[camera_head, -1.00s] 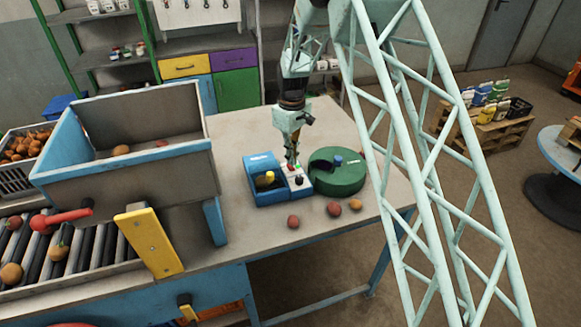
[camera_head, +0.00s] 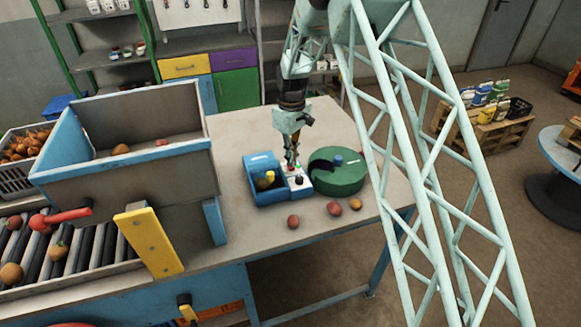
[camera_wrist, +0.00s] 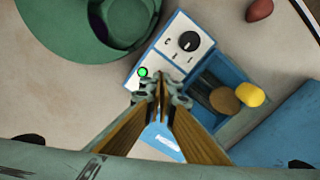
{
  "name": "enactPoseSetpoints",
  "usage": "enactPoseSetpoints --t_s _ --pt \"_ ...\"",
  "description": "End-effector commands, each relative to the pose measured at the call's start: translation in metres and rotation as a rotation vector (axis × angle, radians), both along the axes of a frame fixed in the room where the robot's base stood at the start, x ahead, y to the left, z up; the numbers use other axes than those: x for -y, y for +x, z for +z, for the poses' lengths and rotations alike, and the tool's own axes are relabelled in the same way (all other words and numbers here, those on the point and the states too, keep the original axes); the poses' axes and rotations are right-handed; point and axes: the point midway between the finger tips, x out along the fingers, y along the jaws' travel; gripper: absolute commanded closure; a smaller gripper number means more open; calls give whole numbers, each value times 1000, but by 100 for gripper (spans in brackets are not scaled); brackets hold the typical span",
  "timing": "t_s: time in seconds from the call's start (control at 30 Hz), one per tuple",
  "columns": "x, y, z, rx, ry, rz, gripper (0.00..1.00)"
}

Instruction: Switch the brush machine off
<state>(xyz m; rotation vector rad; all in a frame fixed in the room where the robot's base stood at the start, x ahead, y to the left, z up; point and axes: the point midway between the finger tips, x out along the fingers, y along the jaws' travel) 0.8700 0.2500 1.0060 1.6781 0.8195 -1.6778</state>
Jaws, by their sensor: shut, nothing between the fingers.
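The brush machine (camera_head: 268,195) is a blue open box on the table, with a white control panel (camera_head: 300,186) on its right side. A yellow piece lies inside the box. In the wrist view the panel (camera_wrist: 201,48) carries a black knob (camera_wrist: 188,40) and a lit green lamp (camera_wrist: 143,72). My gripper (camera_head: 291,163) points down over the back end of the panel. In the wrist view my gripper (camera_wrist: 161,82) is shut and empty beside the green lamp. Its fingers hide part of the panel, and I cannot tell whether they touch it.
A round green container (camera_head: 338,181) stands close to the right of the panel. Several round vegetables, including a red one (camera_head: 293,222), lie in front. A large grey and blue bin (camera_head: 180,180) stands at the left above a roller conveyor (camera_head: 80,247). The table behind the machine is clear.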

Motion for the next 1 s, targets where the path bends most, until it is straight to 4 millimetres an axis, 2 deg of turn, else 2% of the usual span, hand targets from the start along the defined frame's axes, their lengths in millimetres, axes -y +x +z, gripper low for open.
enactPoseSetpoints --t_s 1.0 --pt "0 0 -10 0 0 0 100"
